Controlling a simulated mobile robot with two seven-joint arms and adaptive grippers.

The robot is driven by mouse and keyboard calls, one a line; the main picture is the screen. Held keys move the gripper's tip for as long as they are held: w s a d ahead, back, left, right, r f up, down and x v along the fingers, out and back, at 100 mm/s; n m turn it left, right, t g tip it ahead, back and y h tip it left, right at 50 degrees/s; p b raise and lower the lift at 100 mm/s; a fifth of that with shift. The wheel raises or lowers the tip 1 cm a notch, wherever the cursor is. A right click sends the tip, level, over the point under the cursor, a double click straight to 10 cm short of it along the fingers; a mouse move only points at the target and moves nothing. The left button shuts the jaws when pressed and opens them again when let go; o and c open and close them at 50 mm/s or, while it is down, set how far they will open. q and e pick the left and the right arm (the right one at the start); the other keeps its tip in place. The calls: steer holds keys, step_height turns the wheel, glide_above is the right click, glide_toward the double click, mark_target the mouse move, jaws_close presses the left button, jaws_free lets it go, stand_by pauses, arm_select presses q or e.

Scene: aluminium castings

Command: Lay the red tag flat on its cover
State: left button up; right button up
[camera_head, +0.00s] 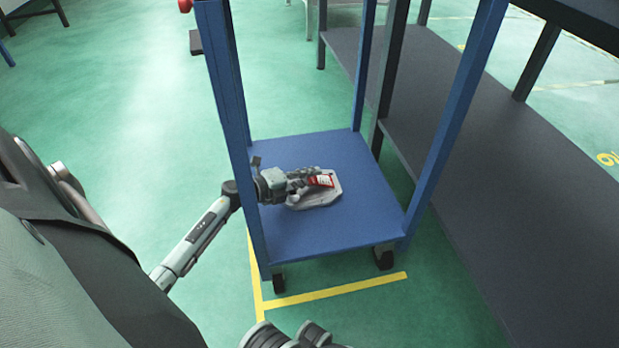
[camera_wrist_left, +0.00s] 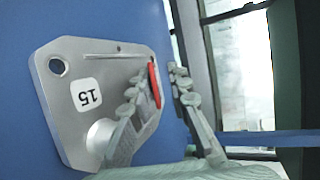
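The cover, a light grey metal casting (camera_head: 327,199), lies on the cart's blue lower shelf (camera_head: 300,240). In the left wrist view the cover (camera_wrist_left: 72,125) shows a white label reading 15 and a round hole. The red tag (camera_head: 321,181), with a white patch, is at the cover's far edge. In the left wrist view the tag (camera_wrist_left: 154,85) is a narrow red strip between the fingertips; I cannot tell whether it rests flat. My left gripper (camera_head: 308,177) is low over the cover, its fingers (camera_wrist_left: 158,84) apart, with a gap beside the tag.
Blue cart posts (camera_head: 232,110) (camera_head: 455,125) stand either side of the left gripper. A long dark grey shelf (camera_head: 500,180) runs along the right. Green floor is free at the left. A dark part of mine shows at the bottom edge, possibly the right gripper, cut off.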

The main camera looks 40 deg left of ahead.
arm_select(q)
steer(key=shift+s+d+f, duration=0.15)
steer(key=shift+s+f, duration=0.2)
steer(key=shift+f, duration=0.3)
steer(key=shift+s, duration=0.25)
steer(key=v, duration=0.7)
steer(key=r+v, duration=0.1)
steer(key=v, duration=0.2)
steer(key=shift+a, duration=0.2)
steer(key=shift+s+a+r, duration=0.15)
steer(key=shift+s+r, duration=0.25)
